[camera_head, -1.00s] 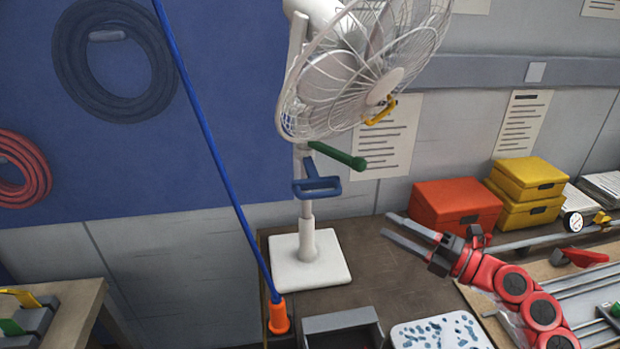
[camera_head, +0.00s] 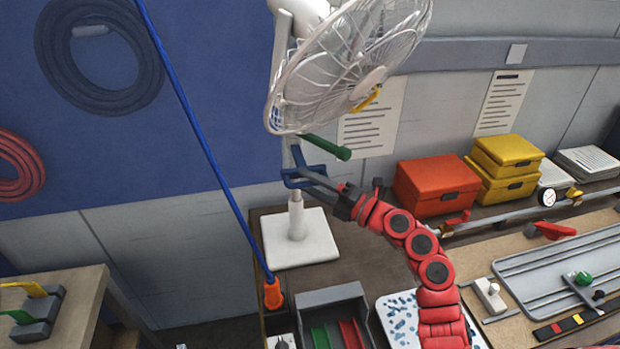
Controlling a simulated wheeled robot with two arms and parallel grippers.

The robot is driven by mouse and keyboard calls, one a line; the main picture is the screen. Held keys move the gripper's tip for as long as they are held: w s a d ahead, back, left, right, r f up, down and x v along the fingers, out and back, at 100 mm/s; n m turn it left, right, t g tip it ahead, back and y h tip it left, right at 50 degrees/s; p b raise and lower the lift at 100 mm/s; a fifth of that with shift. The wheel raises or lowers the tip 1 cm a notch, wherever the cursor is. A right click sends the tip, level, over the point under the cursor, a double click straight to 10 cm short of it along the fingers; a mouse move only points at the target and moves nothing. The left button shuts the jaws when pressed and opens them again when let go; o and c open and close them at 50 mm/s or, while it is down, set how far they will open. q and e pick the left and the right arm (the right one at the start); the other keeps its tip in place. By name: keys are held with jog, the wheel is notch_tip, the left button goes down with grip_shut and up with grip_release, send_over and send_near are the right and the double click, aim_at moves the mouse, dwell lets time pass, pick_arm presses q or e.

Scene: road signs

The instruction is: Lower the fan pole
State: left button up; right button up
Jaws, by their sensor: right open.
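A white pedestal fan (camera_head: 345,70) stands on a square white base (camera_head: 322,244) on the dark table. Its white pole (camera_head: 296,213) rises from the base. A blue handle (camera_head: 291,180) sits on the pole below a green lever (camera_head: 329,147). A yellow handle (camera_head: 367,99) is on the fan's cage. My right gripper (camera_head: 312,176), on the red arm, reaches in from the right with its fingers at the blue handle. The fingers overlap the handle in the picture; I cannot tell whether they touch it. The gripper is open. My left gripper is not in view.
An orange box (camera_head: 437,187) and two yellow boxes (camera_head: 507,157) stand at the back right. A blue pole with an orange foot (camera_head: 273,295) leans left of the fan. A grey tray (camera_head: 335,297) and a blue-spotted white board (camera_head: 398,318) lie in front of the base.

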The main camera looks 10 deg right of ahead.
jog(key=shift+c, duration=0.3)
grip_shut()
jog(key=shift+f, duration=0.1)
dwell(1.1)
